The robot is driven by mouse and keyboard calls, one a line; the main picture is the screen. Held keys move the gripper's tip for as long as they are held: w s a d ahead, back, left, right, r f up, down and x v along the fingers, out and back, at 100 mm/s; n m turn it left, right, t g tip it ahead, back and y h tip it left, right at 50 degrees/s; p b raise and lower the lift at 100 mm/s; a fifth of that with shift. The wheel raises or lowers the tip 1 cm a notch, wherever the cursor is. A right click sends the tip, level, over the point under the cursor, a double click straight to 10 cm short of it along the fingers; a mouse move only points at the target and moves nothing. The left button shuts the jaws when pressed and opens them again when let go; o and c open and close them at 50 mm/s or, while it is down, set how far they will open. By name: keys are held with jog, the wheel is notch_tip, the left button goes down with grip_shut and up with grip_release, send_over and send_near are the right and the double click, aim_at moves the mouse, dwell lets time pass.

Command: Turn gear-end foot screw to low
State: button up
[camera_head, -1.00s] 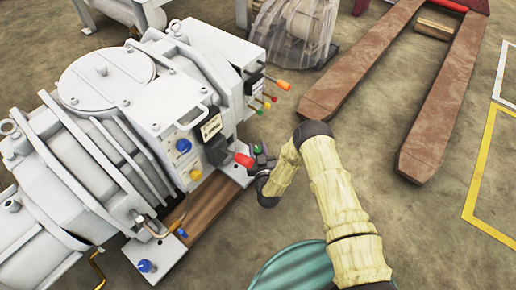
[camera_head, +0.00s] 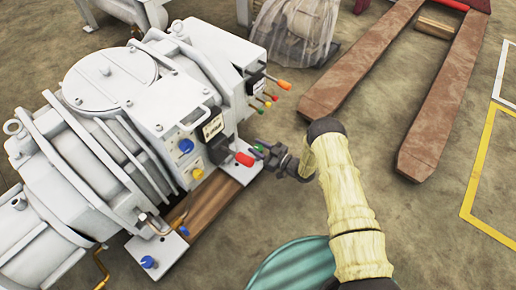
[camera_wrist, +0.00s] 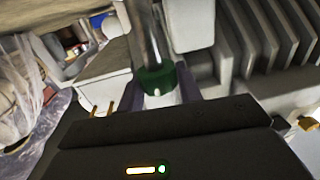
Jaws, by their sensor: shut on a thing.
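The white vacuum machine (camera_head: 110,130) stands at the left in the head view. My gripper (camera_head: 264,153) is at the machine's right end, close by a red-tipped handle (camera_head: 243,158). In the wrist view, a dark green knob with a pale centre (camera_wrist: 157,79) sits between my two purple fingers, under a grey metal shaft (camera_wrist: 145,30). My gripper is shut on this green knob. The knob is too small and covered to make out clearly in the head view. Its turn mark cannot be read.
A rust-brown pallet fork (camera_head: 360,62) lies at the upper right. Bare floor is open to the right.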

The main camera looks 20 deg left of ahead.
jog(key=n+g+b, duration=0.1)
jog(key=g, duration=0.1)
jog(key=n+g+b, duration=0.2)
jog(key=g, duration=0.1)
jog(key=n+g+b, duration=0.2)
jog(key=g, duration=0.1)
jog(key=shift+f, duration=0.25)
jog(key=n+g+b, duration=0.2)
jog(key=g, duration=0.1)
jog(key=shift+r, duration=0.1)
jog(key=shift+r+n+g+h+b, duration=0.1)
jog(key=shift+n+g+h+b, duration=0.2)
jog(key=shift+g+h+b, duration=0.1)
jog(key=shift+r, duration=0.1)
jog(key=o, duration=1)
